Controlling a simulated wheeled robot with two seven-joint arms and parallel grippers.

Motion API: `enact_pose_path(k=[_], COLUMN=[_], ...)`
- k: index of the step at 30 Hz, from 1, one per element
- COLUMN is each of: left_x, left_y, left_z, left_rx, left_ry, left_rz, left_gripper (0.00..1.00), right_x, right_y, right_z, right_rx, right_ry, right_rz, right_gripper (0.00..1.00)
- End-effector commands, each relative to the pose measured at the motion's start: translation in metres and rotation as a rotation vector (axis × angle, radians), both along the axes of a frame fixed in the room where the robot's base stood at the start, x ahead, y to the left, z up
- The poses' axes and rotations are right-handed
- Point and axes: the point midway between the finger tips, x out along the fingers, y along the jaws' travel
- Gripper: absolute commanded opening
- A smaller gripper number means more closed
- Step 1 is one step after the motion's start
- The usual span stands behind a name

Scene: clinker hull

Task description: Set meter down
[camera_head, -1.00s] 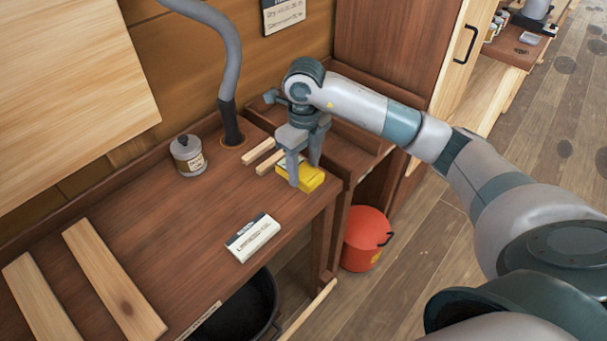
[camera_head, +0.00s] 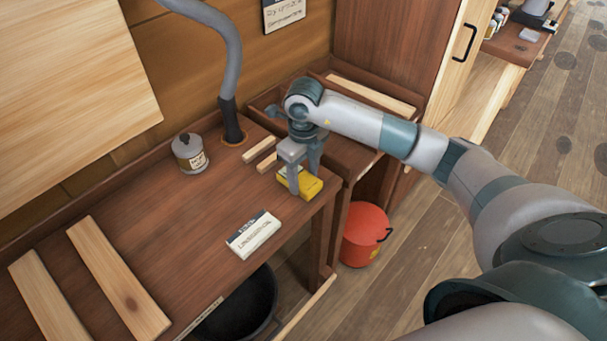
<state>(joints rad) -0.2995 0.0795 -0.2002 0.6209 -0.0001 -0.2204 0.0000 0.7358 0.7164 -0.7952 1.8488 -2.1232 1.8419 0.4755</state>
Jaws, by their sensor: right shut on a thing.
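The yellow meter (camera_head: 310,187) is at the right end of the wooden bench (camera_head: 190,225), close to its front right corner. My right gripper (camera_head: 304,184) points down from above and is shut on the meter, with a finger on each side of it. The meter looks level and at or very near the bench top; I cannot tell whether it touches. The gripper hides part of the meter. My left gripper does not show.
Two short wood strips (camera_head: 259,149) lie just behind the meter. A white labelled box (camera_head: 253,235) lies to its front left. A tin (camera_head: 189,154) and a grey hose (camera_head: 231,110) stand at the back. Planks (camera_head: 118,277) lie at left. A red bucket (camera_head: 366,235) stands below on the floor.

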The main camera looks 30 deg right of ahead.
Motion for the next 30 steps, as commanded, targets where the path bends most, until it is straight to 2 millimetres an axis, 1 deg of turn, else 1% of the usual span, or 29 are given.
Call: enact_pose_path(k=[5, 6, 8, 9, 17, 22, 23, 26, 30], left_x=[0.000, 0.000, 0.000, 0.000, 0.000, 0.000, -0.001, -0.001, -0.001], left_y=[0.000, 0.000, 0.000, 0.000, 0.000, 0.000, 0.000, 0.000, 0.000], left_z=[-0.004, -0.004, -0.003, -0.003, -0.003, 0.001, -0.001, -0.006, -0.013], left_rx=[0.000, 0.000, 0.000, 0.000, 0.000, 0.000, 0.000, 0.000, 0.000], left_ry=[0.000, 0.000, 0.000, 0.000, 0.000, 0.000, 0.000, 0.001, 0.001], left_rz=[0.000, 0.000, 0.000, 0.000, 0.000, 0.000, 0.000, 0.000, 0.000], left_gripper=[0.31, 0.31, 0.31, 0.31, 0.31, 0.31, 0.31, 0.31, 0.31], right_x=[0.000, 0.000, 0.000, 0.000, 0.000, 0.000, 0.000, 0.001, 0.001], right_y=[0.000, 0.000, 0.000, 0.000, 0.000, 0.000, 0.000, 0.000, 0.000], right_z=[-0.003, -0.004, -0.002, -0.002, -0.002, 0.002, 0.002, 0.010, 0.029], right_rx=[0.000, 0.000, 0.000, 0.000, 0.000, 0.000, 0.001, -0.001, 0.000], right_ry=[0.000, 0.000, 0.000, 0.000, 0.000, 0.000, -0.002, -0.003, -0.005], right_rz=[0.000, 0.000, 0.000, 0.000, 0.000, 0.000, 0.000, 0.000, 0.000], right_gripper=[0.22, 0.50, 0.65, 0.67, 0.67, 0.67, 0.67, 0.67, 0.67])
